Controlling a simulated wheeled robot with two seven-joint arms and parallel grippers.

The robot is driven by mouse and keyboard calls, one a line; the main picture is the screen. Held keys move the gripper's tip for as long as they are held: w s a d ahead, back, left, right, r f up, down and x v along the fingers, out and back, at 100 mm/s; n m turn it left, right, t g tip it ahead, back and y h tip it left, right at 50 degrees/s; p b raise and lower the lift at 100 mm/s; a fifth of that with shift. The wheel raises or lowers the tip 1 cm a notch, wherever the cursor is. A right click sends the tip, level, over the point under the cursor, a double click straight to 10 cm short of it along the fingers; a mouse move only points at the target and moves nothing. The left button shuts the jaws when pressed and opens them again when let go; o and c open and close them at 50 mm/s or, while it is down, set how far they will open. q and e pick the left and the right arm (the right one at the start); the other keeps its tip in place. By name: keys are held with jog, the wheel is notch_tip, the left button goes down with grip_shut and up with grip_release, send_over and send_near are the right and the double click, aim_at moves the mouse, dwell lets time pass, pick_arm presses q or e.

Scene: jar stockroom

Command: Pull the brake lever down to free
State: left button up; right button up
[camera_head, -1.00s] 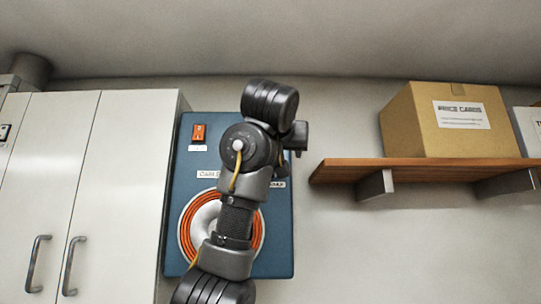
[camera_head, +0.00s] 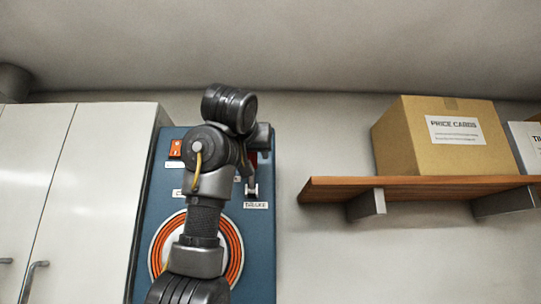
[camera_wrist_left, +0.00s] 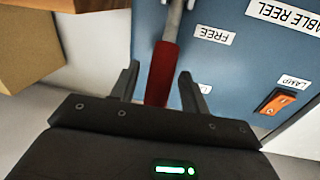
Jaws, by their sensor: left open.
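The brake lever has a red grip (camera_wrist_left: 162,72) and a grey metal shaft (camera_wrist_left: 173,20) in the left wrist view. In the camera_head view its red grip (camera_head: 253,158) shows partly behind my arm, above a metal pivot, so the lever points up. My left gripper (camera_wrist_left: 158,68) is open, with one finger on each side of the red grip; contact is not clear. In the camera_head view its fingers are mostly hidden. A white FREE label (camera_wrist_left: 214,34) is beside the lever, upside down in the wrist view. Another label (camera_wrist_left: 205,88) is mostly hidden by a finger. My right gripper is not in view.
The blue panel (camera_head: 262,245) carries an orange cable reel (camera_head: 157,250) and an orange lamp switch (camera_head: 176,148). White cabinets (camera_head: 90,190) stand left. A wooden shelf (camera_head: 420,188) with a PRICE CARDS box (camera_head: 435,150) is at right, with bare wall between.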

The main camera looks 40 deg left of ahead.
pick_arm(q)
jog(key=shift+w+a+r, duration=0.1)
jog(key=shift+w+a, duration=0.45)
jog(key=shift+d, duration=0.1)
jog(key=shift+d, duration=0.2)
jog(key=shift+w, duration=0.15)
jog(key=c, duration=0.4)
grip_shut()
